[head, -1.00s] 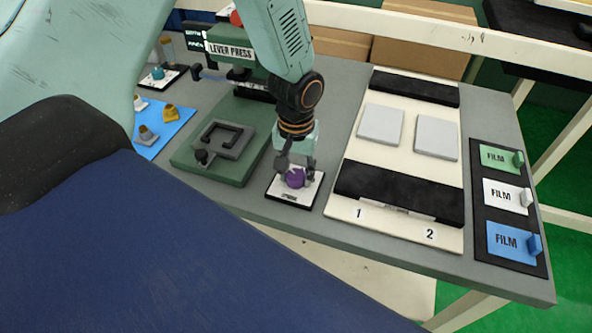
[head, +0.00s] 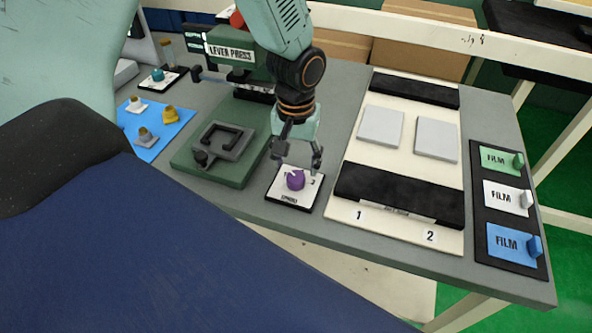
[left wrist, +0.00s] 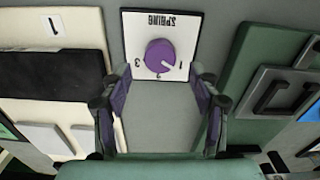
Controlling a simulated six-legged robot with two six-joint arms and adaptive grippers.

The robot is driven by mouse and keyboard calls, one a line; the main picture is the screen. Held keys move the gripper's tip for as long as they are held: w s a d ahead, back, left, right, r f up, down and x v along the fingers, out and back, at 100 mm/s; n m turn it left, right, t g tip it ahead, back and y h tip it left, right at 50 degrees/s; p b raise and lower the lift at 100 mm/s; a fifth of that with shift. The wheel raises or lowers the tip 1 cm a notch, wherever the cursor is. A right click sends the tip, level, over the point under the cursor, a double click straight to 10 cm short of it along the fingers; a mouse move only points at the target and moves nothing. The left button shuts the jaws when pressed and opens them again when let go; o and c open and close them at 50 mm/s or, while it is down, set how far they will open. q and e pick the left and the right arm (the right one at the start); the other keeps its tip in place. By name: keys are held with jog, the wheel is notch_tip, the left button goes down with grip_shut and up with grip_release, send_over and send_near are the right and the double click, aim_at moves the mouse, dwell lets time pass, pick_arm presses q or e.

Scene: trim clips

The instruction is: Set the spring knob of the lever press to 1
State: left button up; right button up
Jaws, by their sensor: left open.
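The spring knob (head: 295,180) is a round purple knob on a small white plate (head: 287,197) at the front of the bench. In the left wrist view the knob (left wrist: 160,54) has a pale pointer mark towards the lower right, between the 2 and the 1 and on the side of the 1. SPRING reads upside down there. My left gripper (head: 298,161) is open and empty, just above the knob, with its fingers apart on either side. It also shows in the left wrist view (left wrist: 160,82). The green lever press (head: 220,128) stands behind left. My right gripper is out of view.
Right of the knob lies a cream board (head: 345,210) marked 1 and 2, with two grey pads and black strips. A black panel of FILM cards (head: 510,262) is further right. A blue mat (head: 160,143) with several small parts and a teal knob (head: 158,75) are left.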

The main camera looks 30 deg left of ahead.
aim_at(296, 177)
pick_arm(q)
notch_tip(296, 177, up, 8)
jog(key=shift+s+f, duration=0.15)
dwell(0.7)
